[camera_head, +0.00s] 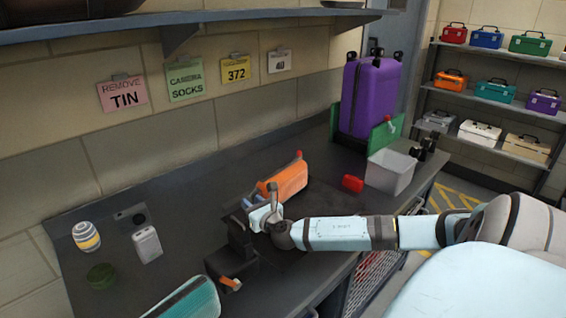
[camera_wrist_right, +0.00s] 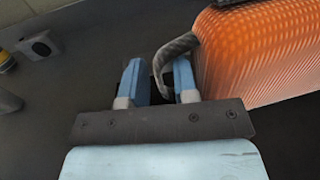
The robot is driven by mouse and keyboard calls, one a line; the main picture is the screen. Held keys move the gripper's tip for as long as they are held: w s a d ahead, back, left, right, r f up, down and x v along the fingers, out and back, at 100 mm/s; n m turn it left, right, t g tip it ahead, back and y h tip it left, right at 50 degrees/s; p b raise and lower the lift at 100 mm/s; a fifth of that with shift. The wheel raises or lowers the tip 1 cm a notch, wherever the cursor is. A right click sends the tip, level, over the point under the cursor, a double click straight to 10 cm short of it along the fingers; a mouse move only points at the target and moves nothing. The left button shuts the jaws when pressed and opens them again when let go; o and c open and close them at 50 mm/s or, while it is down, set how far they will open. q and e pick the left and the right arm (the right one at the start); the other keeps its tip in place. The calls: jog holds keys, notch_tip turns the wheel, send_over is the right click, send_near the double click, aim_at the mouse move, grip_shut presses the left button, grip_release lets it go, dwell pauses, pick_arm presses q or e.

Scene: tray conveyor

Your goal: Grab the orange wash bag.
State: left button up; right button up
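The orange wash bag (camera_head: 287,180) lies on the dark counter in the middle of the head view, a red bit at its far end. In the right wrist view the orange bag (camera_wrist_right: 262,58) fills the upper right, its ribbed side close to the right finger. A dark grey loop strap (camera_wrist_right: 176,48) curves from its near end down between my fingertips. My right gripper (camera_head: 256,207) is at the bag's near left end. In the wrist view the blue fingers of my right gripper (camera_wrist_right: 158,80) stand apart, with a visible gap around the strap. My left gripper is not in view.
A black block-like fixture (camera_head: 232,262) stands just in front of my right gripper. A teal case (camera_head: 190,300), white device (camera_head: 147,245), striped jar (camera_head: 86,237) and green lid (camera_head: 101,276) are left. A red item (camera_head: 352,183), grey bin (camera_head: 390,173) and purple suitcase (camera_head: 369,97) are right.

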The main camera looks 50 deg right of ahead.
grip_shut()
jog(key=shift+r, duration=0.1)
